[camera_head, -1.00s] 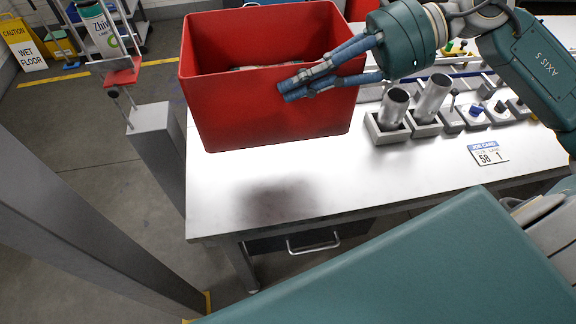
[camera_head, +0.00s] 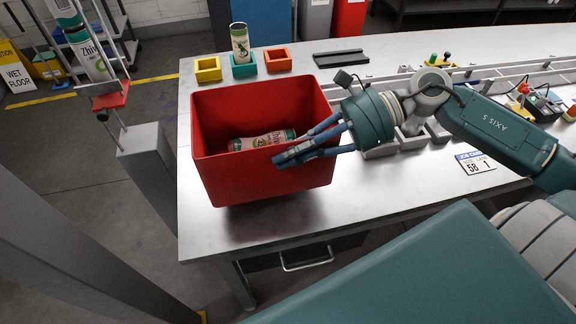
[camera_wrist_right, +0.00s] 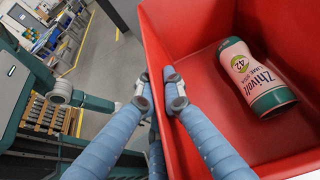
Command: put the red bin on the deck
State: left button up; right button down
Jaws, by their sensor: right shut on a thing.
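The red bin (camera_head: 262,180) is upright over the left front part of the metal table (camera_head: 400,215). Its shadow lies close under it; I cannot tell whether its base touches the table. A pink and green Zhivolt can (camera_head: 262,141) lies on its side inside, also seen in the right wrist view (camera_wrist_right: 257,80). My left gripper is not in view. A broad teal surface (camera_head: 430,270) fills the lower right foreground.
Yellow, teal and orange trays (camera_head: 208,69) stand behind the bin, the teal one with an upright can (camera_head: 240,43). Fixtures and a rail line the table to the right. A grey post with a red-topped stand (camera_head: 110,98) is left of the table. Bare tabletop lies in front.

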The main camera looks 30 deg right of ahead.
aim_at(268, 181)
notch_tip(268, 181, down, 5)
jog(key=shift+w+f+p, duration=0.1)
jog(key=shift+p, duration=0.3)
jog(key=shift+f, duration=0.15)
jog(key=c, duration=1.9)
grip_release()
